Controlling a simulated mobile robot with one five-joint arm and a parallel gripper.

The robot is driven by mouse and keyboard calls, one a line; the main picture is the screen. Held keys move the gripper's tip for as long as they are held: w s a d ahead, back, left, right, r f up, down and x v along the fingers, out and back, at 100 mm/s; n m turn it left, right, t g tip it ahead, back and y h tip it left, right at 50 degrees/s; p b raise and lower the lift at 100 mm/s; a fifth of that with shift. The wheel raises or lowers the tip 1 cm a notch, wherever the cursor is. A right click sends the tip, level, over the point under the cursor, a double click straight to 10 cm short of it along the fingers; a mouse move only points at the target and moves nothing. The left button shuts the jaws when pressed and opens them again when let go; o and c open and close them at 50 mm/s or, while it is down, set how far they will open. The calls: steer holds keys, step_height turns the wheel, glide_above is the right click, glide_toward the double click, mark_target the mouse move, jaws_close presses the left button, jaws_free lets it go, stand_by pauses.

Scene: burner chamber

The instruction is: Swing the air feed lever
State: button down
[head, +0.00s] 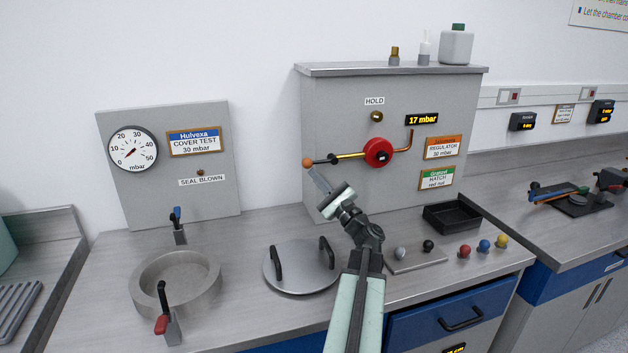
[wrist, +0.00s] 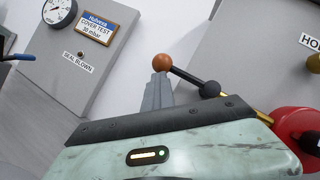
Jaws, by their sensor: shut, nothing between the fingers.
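The air feed lever (head: 350,155) sticks out to the left from a red hub (head: 379,152) on the front of the grey panel. It has an orange ball at its end, a black ball further in and a brass rod to the hub. A bent copper pipe leaves the hub on the right. My gripper (head: 311,171) is shut and empty, its fingertips just below the orange ball. In the wrist view the fingertips (wrist: 158,80) end right at the orange ball (wrist: 162,62); I cannot tell whether they touch it. The red hub also shows in the wrist view (wrist: 297,130).
A yellow display (head: 422,120) reads 17 mbar. A black tray (head: 452,217) and several coloured knobs lie right. A gauge board (head: 215,140) stands left.

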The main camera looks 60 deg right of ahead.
steer(key=shift+d+r, duration=0.15)
steer(key=shift+d, duration=0.05)
steer(key=b+v, duration=0.3)
steer(key=v, duration=0.5)
steer(key=shift+a, duration=0.15)
